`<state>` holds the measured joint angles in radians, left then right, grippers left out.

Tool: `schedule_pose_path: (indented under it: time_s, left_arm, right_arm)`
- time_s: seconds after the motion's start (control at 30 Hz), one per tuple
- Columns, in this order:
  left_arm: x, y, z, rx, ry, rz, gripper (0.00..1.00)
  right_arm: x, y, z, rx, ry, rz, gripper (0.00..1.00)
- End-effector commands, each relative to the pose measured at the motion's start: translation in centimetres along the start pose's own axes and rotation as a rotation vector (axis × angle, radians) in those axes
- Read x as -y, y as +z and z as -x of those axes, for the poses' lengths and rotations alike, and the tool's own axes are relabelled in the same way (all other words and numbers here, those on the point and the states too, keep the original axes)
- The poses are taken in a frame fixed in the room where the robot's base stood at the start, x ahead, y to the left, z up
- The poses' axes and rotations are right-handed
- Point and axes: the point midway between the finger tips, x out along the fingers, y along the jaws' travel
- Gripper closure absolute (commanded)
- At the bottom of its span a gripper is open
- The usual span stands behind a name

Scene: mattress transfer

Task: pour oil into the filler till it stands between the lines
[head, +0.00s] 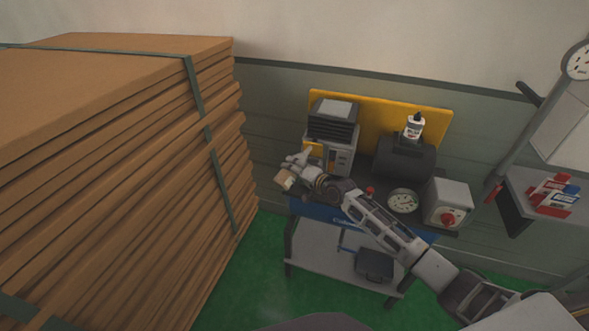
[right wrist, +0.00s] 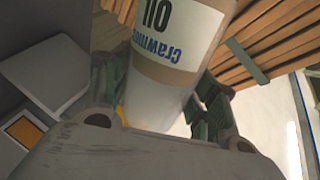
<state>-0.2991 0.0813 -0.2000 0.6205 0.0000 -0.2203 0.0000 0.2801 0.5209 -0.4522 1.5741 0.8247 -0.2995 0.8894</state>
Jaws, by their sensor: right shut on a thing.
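My right gripper (head: 291,172) is shut on an oil bottle (head: 285,181), to the left of the grey machine with a black finned top (head: 332,122). In the right wrist view, the bottle (right wrist: 185,50) is translucent beige with a white label, its lettering "OIL" upside down, between the two dark green fingers of the gripper (right wrist: 155,110). I cannot make out its mouth or any flow. An orange square in a pale frame (right wrist: 24,130) shows at the lower left there. I cannot make out the filler or the level lines. My left gripper is not in view.
A tall strapped stack of brown boards (head: 110,150) stands close on the left. A white bottle with a black cap (head: 413,128) stands on the dark tank (head: 405,158). A dial (head: 403,201) and a grey box with a red knob (head: 448,203) sit on the cart's right.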

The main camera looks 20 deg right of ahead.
Motion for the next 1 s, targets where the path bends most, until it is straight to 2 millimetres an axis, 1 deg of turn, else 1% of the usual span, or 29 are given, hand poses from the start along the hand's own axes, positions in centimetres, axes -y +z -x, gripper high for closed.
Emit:
schedule_pose_path:
  time_s: [0.17,0.37,0.67,1.0]
  left_arm:
    - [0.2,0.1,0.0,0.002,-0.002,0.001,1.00]
    - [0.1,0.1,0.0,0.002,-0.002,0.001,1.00]
    - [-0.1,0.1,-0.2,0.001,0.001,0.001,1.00]
    - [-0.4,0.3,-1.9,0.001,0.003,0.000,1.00]
  right_arm:
    - [0.2,-0.2,0.0,-0.003,-0.003,0.005,0.78]
    - [0.3,-0.6,0.1,-0.016,-0.003,0.051,0.78]
    - [0.8,-2.1,0.2,-0.064,-0.003,0.222,0.78]
    - [1.4,-4.1,0.4,-0.127,-0.002,0.451,0.78]
